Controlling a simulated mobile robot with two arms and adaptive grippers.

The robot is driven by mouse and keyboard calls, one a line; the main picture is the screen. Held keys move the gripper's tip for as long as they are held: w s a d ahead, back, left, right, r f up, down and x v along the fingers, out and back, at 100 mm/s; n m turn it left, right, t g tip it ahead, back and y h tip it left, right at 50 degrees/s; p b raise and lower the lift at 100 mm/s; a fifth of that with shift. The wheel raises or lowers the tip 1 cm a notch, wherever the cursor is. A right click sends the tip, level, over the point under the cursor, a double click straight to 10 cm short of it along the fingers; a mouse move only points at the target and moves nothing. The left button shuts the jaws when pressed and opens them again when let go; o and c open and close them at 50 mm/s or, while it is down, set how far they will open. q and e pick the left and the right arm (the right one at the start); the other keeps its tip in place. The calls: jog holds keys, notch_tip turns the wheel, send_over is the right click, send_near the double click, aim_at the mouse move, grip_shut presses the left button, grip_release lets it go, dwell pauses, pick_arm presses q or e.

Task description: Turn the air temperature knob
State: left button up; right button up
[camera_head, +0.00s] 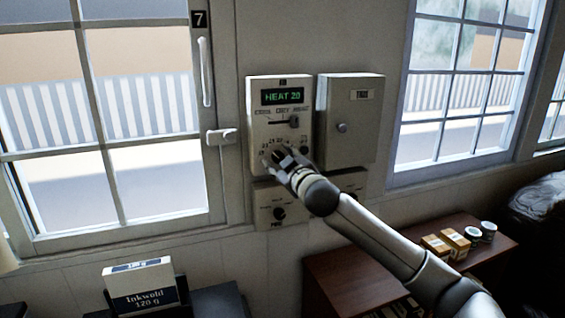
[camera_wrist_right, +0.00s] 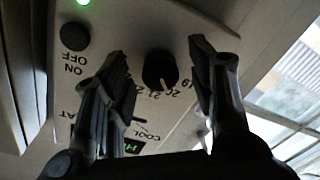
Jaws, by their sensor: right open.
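The air temperature knob is a round black dial (camera_wrist_right: 158,70) with a pale mark, on a light control panel (camera_head: 264,92) on the wall; numbers around 20 to 22 are printed beside it. The panel's green display (camera_head: 282,96) reads HEAT 20 in the head view. In the right wrist view my right gripper (camera_wrist_right: 160,50) is open, one finger on each side of the knob. Contact with the knob cannot be told. My left gripper is not in view.
A mode slider (camera_head: 293,120) sits at the right of its slot, above the gripper. A closed grey box (camera_head: 350,105) is right of the panel, and a smaller dial box (camera_head: 280,213) is below. The wrist view shows a round ON/OFF button (camera_wrist_right: 75,37). Windows flank the panel.

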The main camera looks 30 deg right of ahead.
jog(key=v, duration=1.2)
dwell(0.5)
